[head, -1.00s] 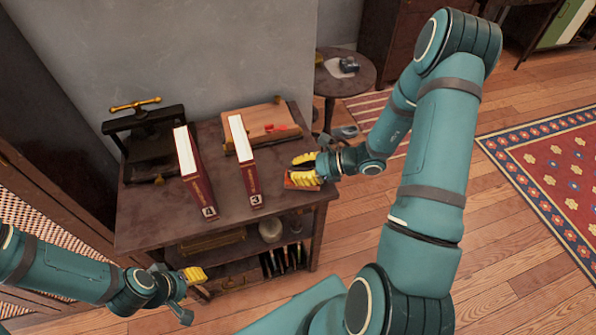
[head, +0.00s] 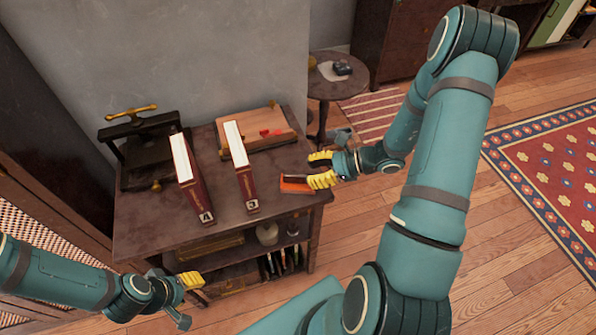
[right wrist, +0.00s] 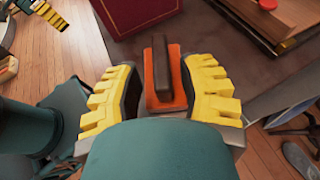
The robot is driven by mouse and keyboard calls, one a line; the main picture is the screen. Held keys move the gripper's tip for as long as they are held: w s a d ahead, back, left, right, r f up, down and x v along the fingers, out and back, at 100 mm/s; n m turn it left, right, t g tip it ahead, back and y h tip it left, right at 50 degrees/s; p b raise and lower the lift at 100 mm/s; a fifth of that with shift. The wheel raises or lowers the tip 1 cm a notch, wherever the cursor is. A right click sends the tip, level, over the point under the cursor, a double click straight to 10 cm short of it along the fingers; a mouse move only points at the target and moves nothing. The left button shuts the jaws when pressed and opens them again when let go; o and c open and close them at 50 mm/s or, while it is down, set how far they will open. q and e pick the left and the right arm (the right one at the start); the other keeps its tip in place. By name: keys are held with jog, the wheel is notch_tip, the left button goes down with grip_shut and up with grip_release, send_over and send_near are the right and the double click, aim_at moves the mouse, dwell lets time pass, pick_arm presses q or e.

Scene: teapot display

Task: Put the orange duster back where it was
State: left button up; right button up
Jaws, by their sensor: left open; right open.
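The orange duster (head: 297,184) lies on the right part of the dark table top (head: 230,205), near its right edge. In the right wrist view the duster (right wrist: 160,98) shows an orange base with a dark brown handle bar on top. My right gripper (head: 321,170) is open at the duster's right end. Its yellow fingers stand either side of the duster's near end in the right wrist view (right wrist: 163,92), with small gaps. My left gripper (head: 191,280) is open and empty, low in front of the table's left side.
Two thick red books, numbered 4 (head: 190,175) and 3 (head: 242,170), stand on the table left of the duster. A dark press (head: 140,145) is at the back left. A wooden board (head: 255,128) with a red piece lies at the back. Shelves below hold a jar (head: 267,233).

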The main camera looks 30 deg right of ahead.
jog(key=v, duration=0.6)
jog(key=shift+p, duration=0.4)
jog(key=shift+s+d, duration=0.15)
